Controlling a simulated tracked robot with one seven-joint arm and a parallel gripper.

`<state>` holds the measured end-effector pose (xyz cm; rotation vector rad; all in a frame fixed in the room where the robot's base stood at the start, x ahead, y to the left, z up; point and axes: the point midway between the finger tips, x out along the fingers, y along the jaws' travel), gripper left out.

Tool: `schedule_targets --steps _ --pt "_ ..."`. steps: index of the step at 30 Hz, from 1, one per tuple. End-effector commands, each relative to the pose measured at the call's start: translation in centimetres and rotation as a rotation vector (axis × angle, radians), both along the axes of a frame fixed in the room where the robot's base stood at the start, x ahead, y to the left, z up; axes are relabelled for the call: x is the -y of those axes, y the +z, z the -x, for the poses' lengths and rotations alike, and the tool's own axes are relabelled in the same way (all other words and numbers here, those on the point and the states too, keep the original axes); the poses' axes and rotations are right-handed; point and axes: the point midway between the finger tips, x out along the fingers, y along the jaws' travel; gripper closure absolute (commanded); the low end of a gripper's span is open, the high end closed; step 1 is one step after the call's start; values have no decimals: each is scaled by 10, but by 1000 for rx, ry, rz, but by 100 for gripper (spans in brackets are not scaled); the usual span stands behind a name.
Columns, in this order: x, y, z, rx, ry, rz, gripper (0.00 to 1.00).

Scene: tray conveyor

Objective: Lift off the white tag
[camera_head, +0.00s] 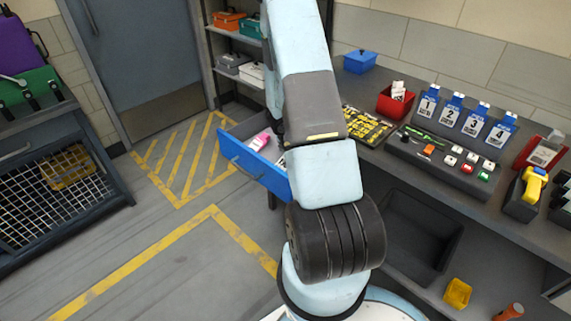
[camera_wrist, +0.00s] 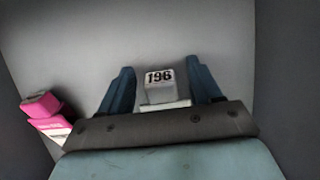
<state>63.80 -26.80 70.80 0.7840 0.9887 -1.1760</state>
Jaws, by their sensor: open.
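The white tag (camera_wrist: 160,87), marked 196, stands on a grey surface in the wrist view. My gripper (camera_wrist: 161,80) is open, with one blue finger on each side of the tag and gaps showing between them. The tag's lower part is partly hidden by the gripper body. In the head view my arm reaches down toward an open blue drawer (camera_head: 250,160), and the gripper itself is hidden behind the arm there.
A pink object (camera_wrist: 47,116) lies left of my gripper, and it shows inside the drawer in the head view (camera_head: 262,139). Drawer walls rise around the wrist view's edges. The workbench (camera_head: 400,158) with trays and numbered blue holders stands to the right.

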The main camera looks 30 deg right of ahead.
Motion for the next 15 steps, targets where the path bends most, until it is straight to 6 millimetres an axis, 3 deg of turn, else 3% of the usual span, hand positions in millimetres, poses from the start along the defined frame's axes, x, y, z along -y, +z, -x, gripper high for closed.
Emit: schedule_targets --steps 6,15 --pt "0 0 0 0 0 0 36" --pt "0 0 0 0 0 0 64"
